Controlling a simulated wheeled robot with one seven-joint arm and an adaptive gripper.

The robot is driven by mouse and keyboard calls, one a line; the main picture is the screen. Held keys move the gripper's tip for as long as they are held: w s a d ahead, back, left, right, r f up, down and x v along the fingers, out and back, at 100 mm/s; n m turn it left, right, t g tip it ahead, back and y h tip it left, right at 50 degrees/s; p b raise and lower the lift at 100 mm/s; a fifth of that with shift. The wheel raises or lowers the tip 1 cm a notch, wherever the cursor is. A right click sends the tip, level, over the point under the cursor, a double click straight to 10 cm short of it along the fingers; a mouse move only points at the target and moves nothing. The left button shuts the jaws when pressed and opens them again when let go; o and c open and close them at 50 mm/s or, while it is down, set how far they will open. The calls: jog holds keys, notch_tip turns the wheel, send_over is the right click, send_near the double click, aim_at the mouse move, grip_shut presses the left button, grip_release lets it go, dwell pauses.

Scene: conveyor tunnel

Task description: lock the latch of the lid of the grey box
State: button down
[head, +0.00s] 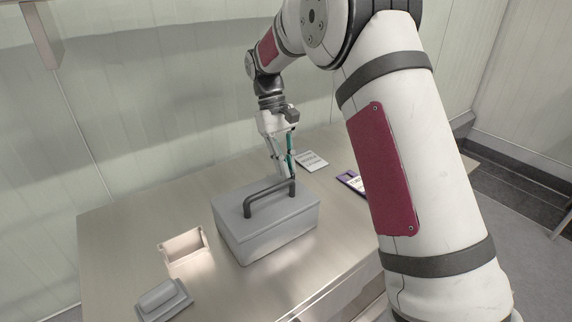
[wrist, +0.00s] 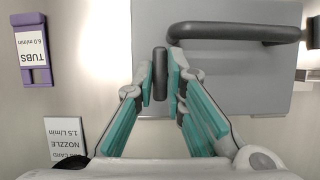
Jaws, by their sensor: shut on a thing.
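The grey box (head: 262,238) stands on the table with its lid down. A dark arched handle (head: 268,197) crosses the lid. My gripper (head: 286,176) is at the far end of the box, pointing down beside the handle. In the wrist view, the lid (wrist: 250,85) fills the top right, with the handle (wrist: 235,32) across it. A short dark upright bar, apparently the latch lever (wrist: 160,62), lies between my teal-padded fingertips. My gripper is shut on it. In the head view my fingers hide this bar, and I cannot tell whether the latch is locked.
A purple-backed TUBS card (head: 352,182) and a white NOZZLE card (head: 311,160) lie behind and right of the box. An open pale tray (head: 184,246) and a grey block-shaped piece (head: 163,300) are at left. The table's left back (head: 140,215) is clear.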

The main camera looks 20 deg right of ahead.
dwell(0.3)
jog(key=c, duration=1.9)
grip_release()
jog(key=shift+v, duration=3.75)
